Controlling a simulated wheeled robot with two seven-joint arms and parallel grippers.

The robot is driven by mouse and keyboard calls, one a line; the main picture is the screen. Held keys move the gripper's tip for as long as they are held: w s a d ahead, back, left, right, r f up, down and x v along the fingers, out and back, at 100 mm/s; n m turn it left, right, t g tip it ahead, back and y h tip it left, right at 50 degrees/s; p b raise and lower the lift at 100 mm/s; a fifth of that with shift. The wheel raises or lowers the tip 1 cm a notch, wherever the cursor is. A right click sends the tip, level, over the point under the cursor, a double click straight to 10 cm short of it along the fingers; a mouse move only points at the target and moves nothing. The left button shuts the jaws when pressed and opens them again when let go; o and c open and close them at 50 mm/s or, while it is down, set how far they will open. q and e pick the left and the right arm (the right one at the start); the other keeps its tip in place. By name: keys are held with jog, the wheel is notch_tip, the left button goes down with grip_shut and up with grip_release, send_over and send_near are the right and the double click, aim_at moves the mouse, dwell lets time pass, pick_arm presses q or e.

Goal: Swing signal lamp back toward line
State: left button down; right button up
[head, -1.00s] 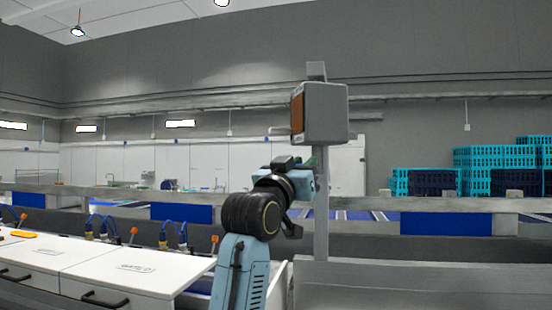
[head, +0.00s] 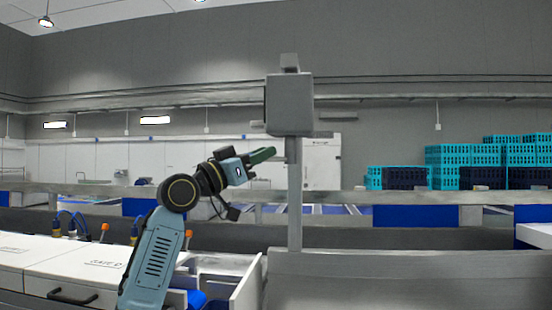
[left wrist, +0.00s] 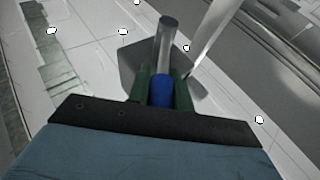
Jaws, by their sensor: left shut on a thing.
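The signal lamp (head: 290,105) is a grey box on top of an upright grey post (head: 295,200), with a plain grey face towards me. Its orange front is not visible. My left gripper (head: 264,155) is just below and left of the box, beside the post. In the left wrist view the green fingers (left wrist: 162,78) are shut on a blue grip (left wrist: 160,92) on a grey rod (left wrist: 166,42), which extends towards the grey lamp box (left wrist: 134,66). The head view hides the grip. My right gripper is not in view.
White cabinets (head: 70,258) stand at the lower left, with an open drawer (head: 243,290) by my left arm. A grey rail (head: 370,197) with blue panels runs behind the post. Turquoise crates (head: 462,155) are stacked at the right.

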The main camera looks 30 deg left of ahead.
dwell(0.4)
pick_arm(q)
jog(key=c, duration=1.3)
grip_release()
jog(key=shift+a, duration=0.1)
jog(key=shift+o, duration=0.2)
jog(key=b+v, duration=0.5)
jog(key=v, duration=0.8)
jog(key=shift+s+a+f, duration=0.1)
jog(key=shift+s, duration=0.05)
